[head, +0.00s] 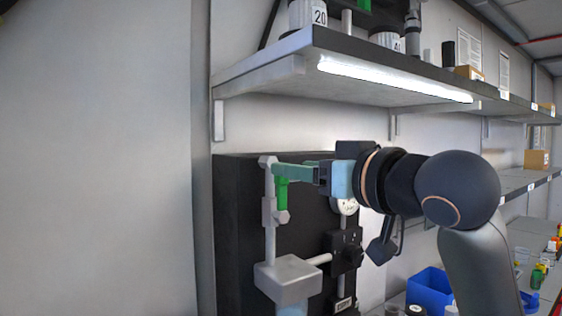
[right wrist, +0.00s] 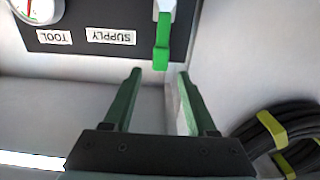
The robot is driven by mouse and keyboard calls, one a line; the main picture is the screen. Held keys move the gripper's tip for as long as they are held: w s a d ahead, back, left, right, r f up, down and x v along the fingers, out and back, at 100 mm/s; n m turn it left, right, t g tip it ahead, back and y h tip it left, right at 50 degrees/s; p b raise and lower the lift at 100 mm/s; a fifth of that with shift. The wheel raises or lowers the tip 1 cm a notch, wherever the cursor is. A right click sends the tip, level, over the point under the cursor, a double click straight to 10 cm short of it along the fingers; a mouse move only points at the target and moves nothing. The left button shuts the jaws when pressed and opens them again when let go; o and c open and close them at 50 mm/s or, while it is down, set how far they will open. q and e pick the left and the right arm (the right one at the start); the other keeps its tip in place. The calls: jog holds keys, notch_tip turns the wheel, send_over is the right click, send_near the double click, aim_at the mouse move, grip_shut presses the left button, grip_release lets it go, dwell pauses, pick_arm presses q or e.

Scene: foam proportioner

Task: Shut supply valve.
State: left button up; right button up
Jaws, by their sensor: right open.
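The supply valve's green handle (head: 281,194) stands upright beside the vertical grey pipe in the head view, rising from a small grey valve body (head: 281,217). My right gripper (head: 280,171) reaches in from the right at the top end of the handle. In the right wrist view, which is upside down, the handle (right wrist: 162,45) has its free end near the level of the open fingertips (right wrist: 158,73), between them from side to side. I cannot tell whether they touch it. A SUPPLY label (right wrist: 111,36) is on the dark panel beside it. My left gripper is not in view.
A lit shelf (head: 300,70) hangs above my right arm. The dark panel (head: 235,230) stands behind the pipe, with a gauge (head: 347,206) on it. A grey block (head: 288,277) is below. Black cables (right wrist: 285,140) show in the right wrist view. A blue bin (head: 428,287) sits lower right.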

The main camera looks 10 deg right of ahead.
jog(key=x, duration=0.5)
jog(key=shift+w+p, duration=0.1)
jog(key=shift+p, duration=0.25)
grip_shut()
dwell(1.1)
